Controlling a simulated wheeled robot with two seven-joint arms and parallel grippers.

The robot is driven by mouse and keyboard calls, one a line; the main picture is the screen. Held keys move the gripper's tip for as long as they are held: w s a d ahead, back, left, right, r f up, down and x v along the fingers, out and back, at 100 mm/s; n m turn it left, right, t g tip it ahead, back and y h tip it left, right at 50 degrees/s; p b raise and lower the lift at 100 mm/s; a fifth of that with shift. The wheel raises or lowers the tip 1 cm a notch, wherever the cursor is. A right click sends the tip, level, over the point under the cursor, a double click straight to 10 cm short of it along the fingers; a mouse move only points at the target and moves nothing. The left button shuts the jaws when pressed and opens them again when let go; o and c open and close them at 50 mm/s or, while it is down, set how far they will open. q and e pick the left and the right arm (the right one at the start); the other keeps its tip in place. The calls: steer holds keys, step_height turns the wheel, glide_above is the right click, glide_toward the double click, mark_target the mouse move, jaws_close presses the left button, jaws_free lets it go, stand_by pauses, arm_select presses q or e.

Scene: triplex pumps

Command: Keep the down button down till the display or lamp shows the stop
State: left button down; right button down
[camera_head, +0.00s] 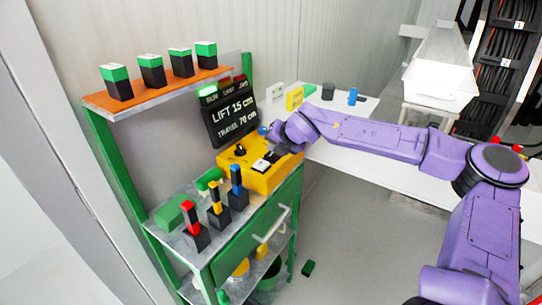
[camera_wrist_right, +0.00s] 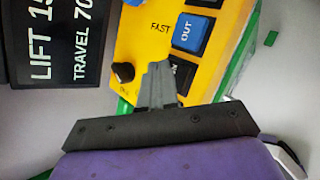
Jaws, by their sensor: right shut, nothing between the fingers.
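The yellow control box (camera_head: 259,178) stands on the green-framed bench. The display (camera_head: 229,116) above it reads LIFT 15 cm and TRAVEL 70 cm; it also shows in the wrist view (camera_wrist_right: 50,45). Of the lamps over it, the green RUN lamp (camera_head: 208,91) is lit. My right gripper (camera_head: 273,150) is over the box, its fingers shut and empty. In the wrist view the fingertips (camera_wrist_right: 158,68) cover part of a black button (camera_wrist_right: 184,72) with a letter N visible. Whether they press it, I cannot tell. A blue OUT button (camera_wrist_right: 190,33) and black knob (camera_wrist_right: 123,73) are beside.
Red, yellow and blue-topped black blocks (camera_head: 193,238) stand on the bench at the front. Green-topped blocks (camera_head: 115,82) line the orange shelf (camera_head: 160,91). A white table (camera_head: 340,110) with small items lies behind my right arm.

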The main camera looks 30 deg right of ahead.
mark_target(274, 155)
steer(key=shift+f+b, duration=0.55)
stand_by(0.4)
steer(key=shift+r, duration=0.1)
stand_by(2.8)
steer(key=shift+r+p, duration=0.65)
steer(key=shift+r, duration=0.25)
step_height(274, 155, up, 5)
steer(key=p, duration=0.3)
steer(key=shift+p, duration=0.35)
